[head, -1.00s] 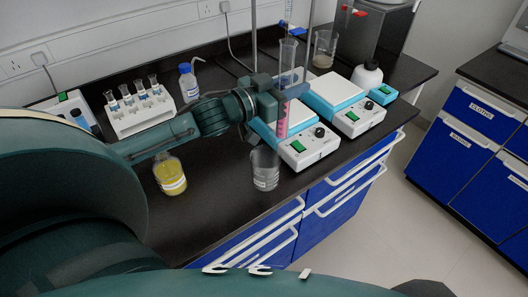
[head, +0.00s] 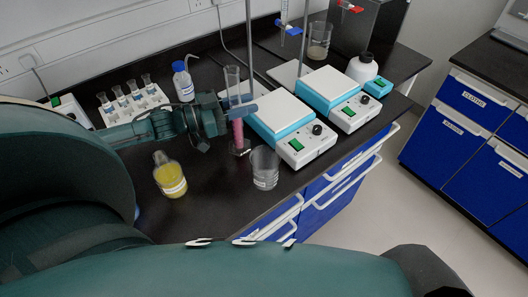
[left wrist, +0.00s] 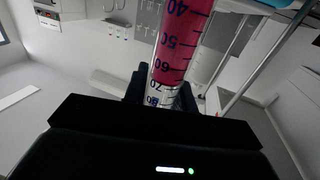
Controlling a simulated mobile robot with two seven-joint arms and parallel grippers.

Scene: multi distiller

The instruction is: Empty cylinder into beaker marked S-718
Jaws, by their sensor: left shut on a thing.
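My left gripper (head: 240,108) is shut on a clear graduated cylinder (head: 232,82) that holds pink-red liquid. The cylinder stands about upright, its foot just left of and behind a clear beaker. In the left wrist view the cylinder (left wrist: 183,45) shows dark graduation marks and red liquid between the fingers. The clear beaker (head: 265,165) stands near the bench's front edge and looks empty; its white label is too small to read. A second beaker (head: 319,42) with a little brownish content stands at the back. My right gripper is not in view.
Two hot-plate stirrers (head: 290,128) (head: 340,98) stand right of the cylinder, with stand rods behind. A yellow-liquid bottle (head: 170,176) stands left of the front beaker. A vial rack (head: 132,108), a blue-capped bottle (head: 183,82) and a white bottle (head: 362,68) are farther back.

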